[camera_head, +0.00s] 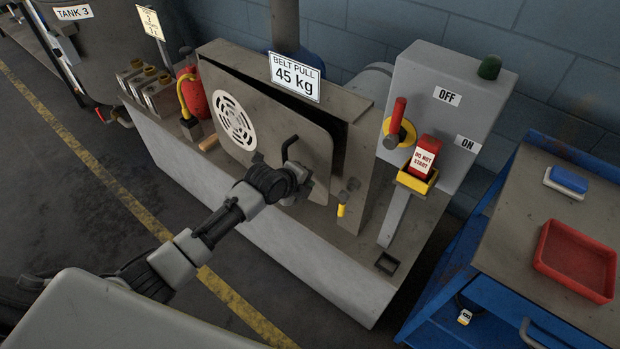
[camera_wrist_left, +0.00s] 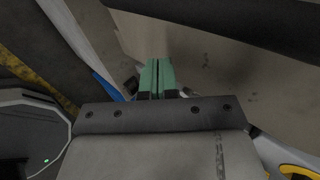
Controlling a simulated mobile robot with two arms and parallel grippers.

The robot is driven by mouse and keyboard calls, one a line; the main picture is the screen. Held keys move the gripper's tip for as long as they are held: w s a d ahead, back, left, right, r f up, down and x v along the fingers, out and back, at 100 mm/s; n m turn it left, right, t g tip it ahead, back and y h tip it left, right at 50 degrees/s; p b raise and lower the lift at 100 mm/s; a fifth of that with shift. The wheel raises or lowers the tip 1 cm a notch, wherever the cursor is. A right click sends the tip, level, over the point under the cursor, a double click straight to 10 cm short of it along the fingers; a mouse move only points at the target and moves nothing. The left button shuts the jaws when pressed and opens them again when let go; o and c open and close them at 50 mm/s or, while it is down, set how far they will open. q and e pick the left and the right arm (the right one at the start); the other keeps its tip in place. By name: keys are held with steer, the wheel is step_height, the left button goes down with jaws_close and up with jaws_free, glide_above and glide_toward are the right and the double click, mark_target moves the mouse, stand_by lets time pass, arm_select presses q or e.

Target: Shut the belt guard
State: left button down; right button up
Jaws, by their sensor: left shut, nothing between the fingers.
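The belt guard (camera_head: 270,122) is a grey panel with a round white vent, on the front of the belt housing in the head view. It stands ajar, with a dark gap along its top and right edge. My left gripper (camera_head: 304,184) is at the guard's lower right, in front of it; my wrist hides part of the guard. A dark hooked piece (camera_head: 289,147) shows just above the wrist. In the left wrist view the green fingers (camera_wrist_left: 157,76) are together and empty, near a plain beige-grey surface; contact cannot be told. My right gripper is not in view.
Right of the guard stands a grey switch box (camera_head: 447,90) with a red lever (camera_head: 397,116) and a red "DO NOT START" tag (camera_head: 424,157). A blue cart (camera_head: 520,235) with a red tray (camera_head: 578,261) stands right.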

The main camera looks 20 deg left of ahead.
arm_select(q)
steer(key=shift+w+d, duration=0.4)
steer(key=shift+w, duration=0.35)
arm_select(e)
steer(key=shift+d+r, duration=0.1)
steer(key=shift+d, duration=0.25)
arm_select(q)
steer(key=shift+w, duration=0.1)
